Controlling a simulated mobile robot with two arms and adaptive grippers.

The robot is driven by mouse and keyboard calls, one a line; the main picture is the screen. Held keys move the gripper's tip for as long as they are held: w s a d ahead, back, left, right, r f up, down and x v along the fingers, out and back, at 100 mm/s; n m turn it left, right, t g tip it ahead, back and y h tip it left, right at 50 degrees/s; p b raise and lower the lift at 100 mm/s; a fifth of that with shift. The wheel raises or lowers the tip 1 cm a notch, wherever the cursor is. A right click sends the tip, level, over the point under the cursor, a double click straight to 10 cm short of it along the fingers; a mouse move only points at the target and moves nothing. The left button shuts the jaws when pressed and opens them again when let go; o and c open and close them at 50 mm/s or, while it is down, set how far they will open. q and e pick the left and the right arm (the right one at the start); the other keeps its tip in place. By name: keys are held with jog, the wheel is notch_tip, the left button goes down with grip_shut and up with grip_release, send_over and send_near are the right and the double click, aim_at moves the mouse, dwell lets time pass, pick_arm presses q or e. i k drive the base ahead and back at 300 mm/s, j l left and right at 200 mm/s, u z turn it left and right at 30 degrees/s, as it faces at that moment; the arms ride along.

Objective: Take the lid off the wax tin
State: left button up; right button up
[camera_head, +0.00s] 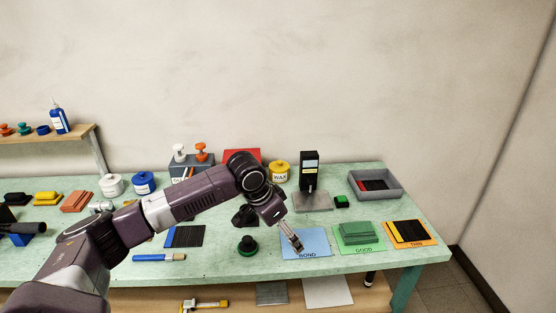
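The wax tin (279,174) is a small yellow round tin with a white WAX label. It stands upright near the back of the bench, left of the black gauge stand. Its yellow lid appears to be on top. My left arm comes in from the left and crosses in front of the bench's middle. My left gripper (297,246) points down over the blue BOND mat (312,236), in front of the tin and well apart from it. Its fingers look close together, too small to tell if open. No object shows in them. My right gripper is out of view.
The black gauge stand (309,172) is close to the tin's right. A grey tray (376,186) is at the back right. The green GOOD mat (358,245) and orange THIN mat (425,242) lie at the front right. A green-black knob (247,245) stands at the front middle.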

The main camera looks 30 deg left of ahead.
aim_at(278, 166)
jog(key=i+j, duration=1.25)
jog(key=j, duration=0.15)
